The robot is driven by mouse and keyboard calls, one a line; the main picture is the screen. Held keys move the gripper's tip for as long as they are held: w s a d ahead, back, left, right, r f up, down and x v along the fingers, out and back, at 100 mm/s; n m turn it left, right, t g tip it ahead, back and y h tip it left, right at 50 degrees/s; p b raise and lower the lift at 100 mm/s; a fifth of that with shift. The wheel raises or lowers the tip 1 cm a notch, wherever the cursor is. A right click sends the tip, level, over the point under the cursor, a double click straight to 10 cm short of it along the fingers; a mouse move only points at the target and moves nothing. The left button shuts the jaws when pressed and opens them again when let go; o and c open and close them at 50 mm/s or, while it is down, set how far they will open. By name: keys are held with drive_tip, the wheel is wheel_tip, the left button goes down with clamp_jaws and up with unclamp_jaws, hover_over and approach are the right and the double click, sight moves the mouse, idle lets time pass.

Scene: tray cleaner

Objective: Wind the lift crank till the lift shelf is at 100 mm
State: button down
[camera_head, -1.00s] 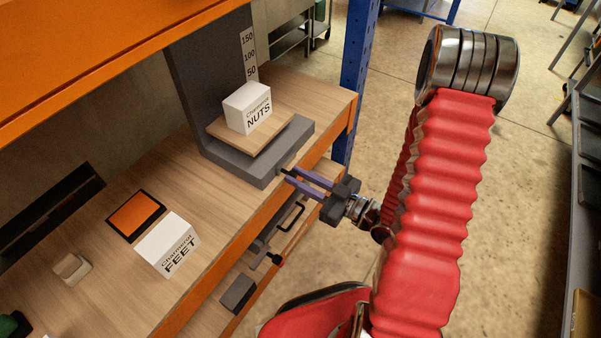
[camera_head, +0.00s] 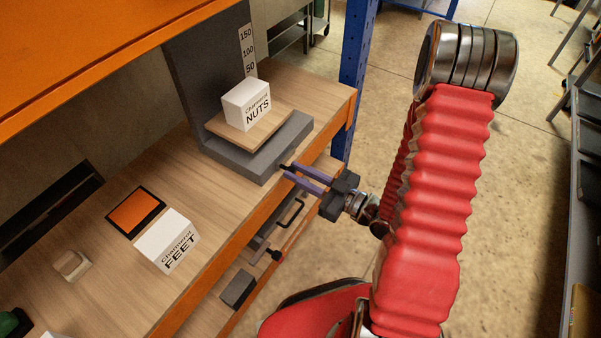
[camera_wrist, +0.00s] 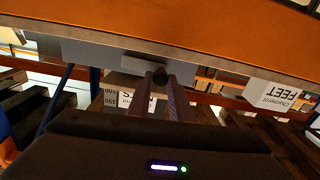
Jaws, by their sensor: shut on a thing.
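The lift shelf (camera_head: 222,131) is a wooden plate on a grey lift with an upright back (camera_head: 190,85). The shelf sits low, just above the grey base (camera_head: 255,166); its level seems below the 50 mark on the white scale (camera_head: 248,50). A white box labelled NUTS (camera_head: 246,104) stands on it. My gripper (camera_head: 288,171) is at the base's front right edge, shut on the dark crank knob. In the wrist view the knob (camera_wrist: 159,76) shows between my fingertips. The rest of the crank is mostly hidden.
A white FEET box (camera_head: 167,241) and an orange pad (camera_head: 135,214) lie on the bench left of the lift. A blue post (camera_head: 355,80) stands behind my gripper. Handles and a lower shelf (camera_head: 215,312) lie below the bench edge.

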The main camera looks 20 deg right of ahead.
drive_tip(key=shift+w+d, duration=0.1)
drive_tip(key=shift+w, duration=0.05)
drive_tip(key=c, duration=1.9)
unclamp_jaws()
drive_tip(key=shift+o, duration=1.4)
drive_tip(key=v, duration=1.3)
drive_tip(key=shift+s+d, duration=0.15)
drive_tip(key=shift+s, duration=0.2)
drive_tip(key=shift+f, duration=0.1)
